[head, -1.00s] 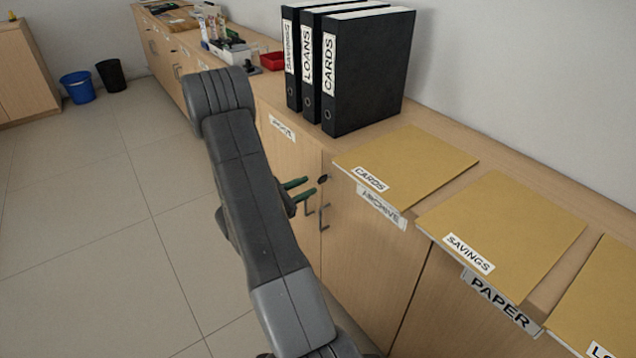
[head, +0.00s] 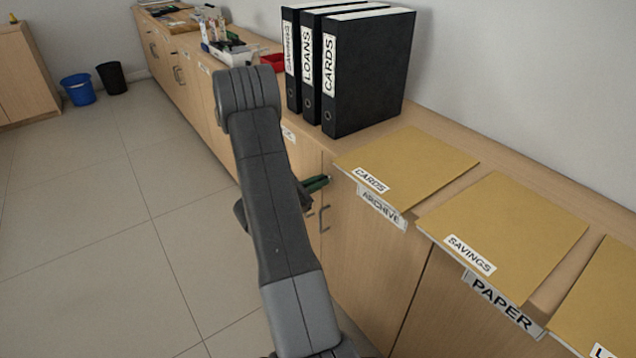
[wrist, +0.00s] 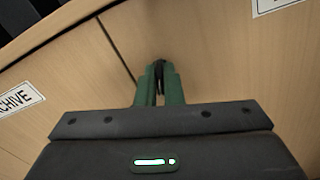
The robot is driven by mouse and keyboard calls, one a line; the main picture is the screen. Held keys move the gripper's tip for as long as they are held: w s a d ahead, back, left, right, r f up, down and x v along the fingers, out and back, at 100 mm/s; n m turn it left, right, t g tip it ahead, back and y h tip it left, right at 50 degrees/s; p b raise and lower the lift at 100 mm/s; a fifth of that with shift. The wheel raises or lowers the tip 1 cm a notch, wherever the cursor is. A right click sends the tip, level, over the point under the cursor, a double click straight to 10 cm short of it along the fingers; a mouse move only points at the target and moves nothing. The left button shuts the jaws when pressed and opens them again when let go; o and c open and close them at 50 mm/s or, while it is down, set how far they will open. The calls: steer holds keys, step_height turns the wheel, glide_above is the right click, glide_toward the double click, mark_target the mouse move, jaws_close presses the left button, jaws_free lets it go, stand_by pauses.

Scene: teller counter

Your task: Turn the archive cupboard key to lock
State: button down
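The archive cupboard (head: 372,258) is a pale wood front under the counter, with an ARCHIVE label (head: 383,209) at its top edge. My gripper (head: 322,181) is at the cupboard front, just left of that label, above a metal door handle (head: 325,219). In the wrist view its two green fingers (wrist: 160,85) are close together, with the dark key (wrist: 160,70) between their tips near a door seam. The fingers hide most of the key, so its turn angle cannot be told. In the head view my arm hides part of the cupboard front.
Black binders (head: 368,75) stand on the counter above. A CARDS folder (head: 410,165) and a SAVINGS folder (head: 510,230) lie at the counter edge and overhang slightly. The floor (head: 110,240) to the left is clear. Blue and black bins stand far back.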

steer(key=shift+n+p, duration=1)
steer(key=shift+n, duration=0.8)
steer(key=c, duration=1.6)
jaws_free()
steer(key=shift+o, duration=0.2)
steer(key=p+v, duration=0.1)
steer(key=v, duration=1.2)
steer(key=shift+s+a, duration=0.2)
steer(key=shift+a, duration=0.15)
steer(key=shift+d, duration=0.1)
steer(key=b+x, duration=0.1)
steer(key=x, duration=1.2)
steer(key=shift+w+d, duration=0.25)
